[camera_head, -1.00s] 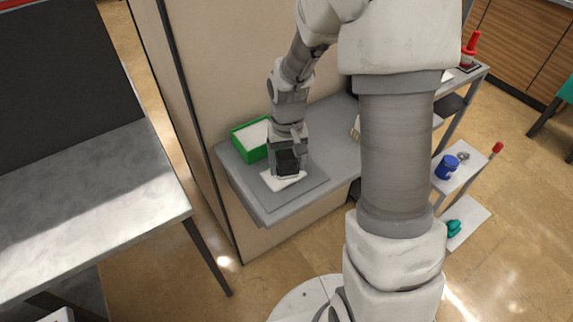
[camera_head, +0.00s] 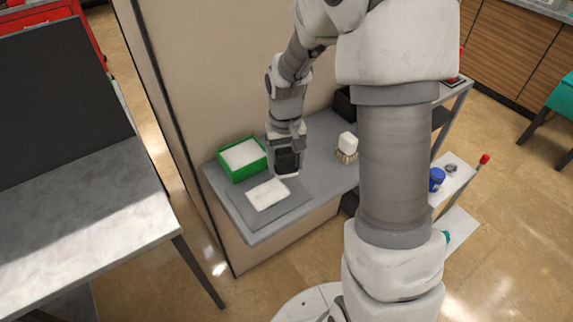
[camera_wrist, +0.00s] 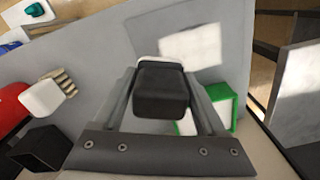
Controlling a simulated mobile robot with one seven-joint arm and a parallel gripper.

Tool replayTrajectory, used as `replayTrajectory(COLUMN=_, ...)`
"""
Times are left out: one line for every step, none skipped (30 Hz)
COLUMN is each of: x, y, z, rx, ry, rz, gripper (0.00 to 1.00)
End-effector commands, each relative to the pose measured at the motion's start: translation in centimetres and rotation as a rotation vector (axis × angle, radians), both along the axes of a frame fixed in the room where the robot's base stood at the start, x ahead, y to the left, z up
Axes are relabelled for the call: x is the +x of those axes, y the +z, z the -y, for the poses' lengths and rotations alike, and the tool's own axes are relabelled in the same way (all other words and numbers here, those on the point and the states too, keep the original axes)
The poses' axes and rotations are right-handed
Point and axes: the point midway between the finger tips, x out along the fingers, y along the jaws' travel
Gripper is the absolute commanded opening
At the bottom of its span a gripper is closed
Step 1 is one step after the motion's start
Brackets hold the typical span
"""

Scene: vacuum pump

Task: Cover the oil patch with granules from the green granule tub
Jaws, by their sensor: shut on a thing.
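The green granule tub (camera_head: 243,158) stands on the grey bench against the wall, with white granules in it. Its rim also shows in the wrist view (camera_wrist: 234,106), partly behind a finger. A white, roughly rectangular layer (camera_head: 267,194) lies on the darker grey mat in front of the tub, and appears in the wrist view (camera_wrist: 192,45). No dark oil shows around it. My gripper (camera_head: 287,150) is shut on a black scoop-like piece (camera_wrist: 160,92) with a pale edge. It is to the right of the tub, beside the white layer's far right corner. The scoop's inside is hidden.
A white-handled brush (camera_head: 347,143) with tan bristles stands to the right on the bench. A black box (camera_wrist: 38,150) and a red object (camera_wrist: 12,108) are farther along. A lower shelf with a blue container (camera_head: 437,179) is at the right.

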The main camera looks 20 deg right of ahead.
Motion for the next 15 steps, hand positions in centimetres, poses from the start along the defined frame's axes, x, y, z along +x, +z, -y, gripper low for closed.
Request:
replayTrajectory(x=0.1, y=0.9, z=0.0, rx=0.0, ry=0.0, rz=0.001, gripper=0.22)
replayTrajectory(x=0.1, y=1.1, z=0.0, rx=0.0, ry=0.0, rz=0.001, gripper=0.22)
replayTrajectory(x=0.2, y=1.5, z=0.0, rx=0.0, ry=0.0, rz=0.0, gripper=0.22)
replayTrajectory(x=0.2, y=1.8, z=0.0, rx=0.0, ry=0.0, rz=0.0, gripper=0.22)
replayTrajectory(x=0.2, y=2.0, z=0.0, rx=0.0, ry=0.0, rz=0.0, gripper=0.22)
replayTrajectory(x=0.2, y=2.3, z=0.0, rx=0.0, ry=0.0, rz=0.0, gripper=0.22)
replayTrajectory(x=0.3, y=2.5, z=0.0, rx=0.0, ry=0.0, rz=0.0, gripper=0.22)
replayTrajectory(x=0.3, y=2.7, z=0.0, rx=0.0, ry=0.0, rz=0.0, gripper=0.22)
replayTrajectory(x=0.3, y=2.8, z=0.0, rx=0.0, ry=0.0, rz=0.0, gripper=0.22)
replayTrajectory(x=0.3, y=2.9, z=0.0, rx=0.0, ry=0.0, rz=0.0, gripper=0.22)
replayTrajectory(x=0.3, y=2.9, z=0.0, rx=0.0, ry=0.0, rz=0.0, gripper=0.22)
replayTrajectory(x=0.3, y=2.9, z=0.0, rx=0.0, ry=0.0, rz=0.0, gripper=0.22)
replayTrajectory(x=0.3, y=2.9, z=0.0, rx=0.0, ry=0.0, rz=0.0, gripper=0.22)
replayTrajectory(x=0.3, y=2.9, z=0.0, rx=0.0, ry=0.0, rz=0.0, gripper=0.22)
replayTrajectory(x=0.3, y=2.9, z=0.0, rx=0.0, ry=0.0, rz=0.0, gripper=0.22)
